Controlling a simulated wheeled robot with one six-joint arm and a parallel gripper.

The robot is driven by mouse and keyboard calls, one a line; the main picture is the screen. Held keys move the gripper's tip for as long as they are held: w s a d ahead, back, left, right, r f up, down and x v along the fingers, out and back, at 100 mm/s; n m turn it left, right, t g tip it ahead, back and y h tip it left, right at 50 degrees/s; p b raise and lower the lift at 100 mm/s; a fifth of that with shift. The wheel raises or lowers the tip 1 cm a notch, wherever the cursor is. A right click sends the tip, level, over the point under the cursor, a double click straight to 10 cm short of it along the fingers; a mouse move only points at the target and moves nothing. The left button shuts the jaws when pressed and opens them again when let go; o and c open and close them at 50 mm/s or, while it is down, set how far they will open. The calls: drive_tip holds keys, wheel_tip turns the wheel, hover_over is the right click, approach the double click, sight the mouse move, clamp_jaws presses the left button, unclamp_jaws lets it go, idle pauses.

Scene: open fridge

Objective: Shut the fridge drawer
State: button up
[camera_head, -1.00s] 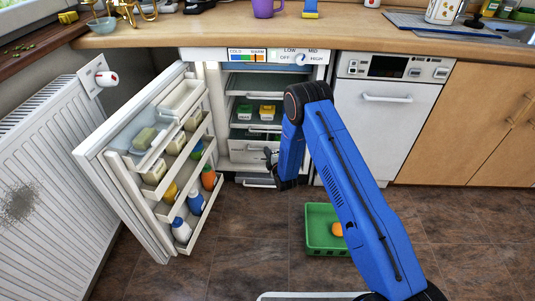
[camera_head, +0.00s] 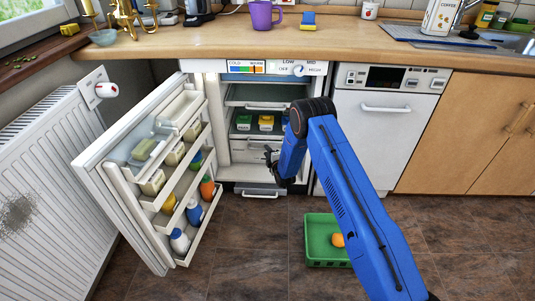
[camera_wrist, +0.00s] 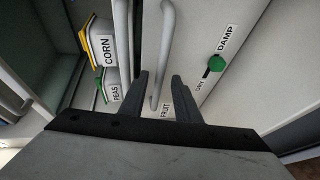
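The fridge (camera_head: 213,110) stands open under the counter. A pale fridge drawer (camera_head: 245,150) is low inside it; how far it sticks out is hard to tell in the head view. In the wrist view, the drawer front (camera_wrist: 205,25) carries a FRUIT label, a green DAMP/DRY slider (camera_wrist: 215,63) and a long grey handle (camera_wrist: 166,40). My gripper (camera_wrist: 160,76) is open, with the handle showing between its two fingers. Contact cannot be told. In the head view my gripper (camera_head: 270,157) is in front of the drawer's right part, which my arm partly hides.
The fridge door (camera_head: 125,205) is swung open to the left, its racks loaded. A green crate (camera_head: 318,227) with an orange item sits on the floor. Labelled boxes (camera_head: 266,122) stand on a shelf above. The dishwasher (camera_head: 375,135) is at the right. Floor left of the crate is clear.

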drive_tip(key=v, duration=1.7)
drive_tip(key=shift+s, duration=0.2)
drive_tip(key=shift+d+r, duration=0.1)
drive_tip(key=shift+r, duration=0.05)
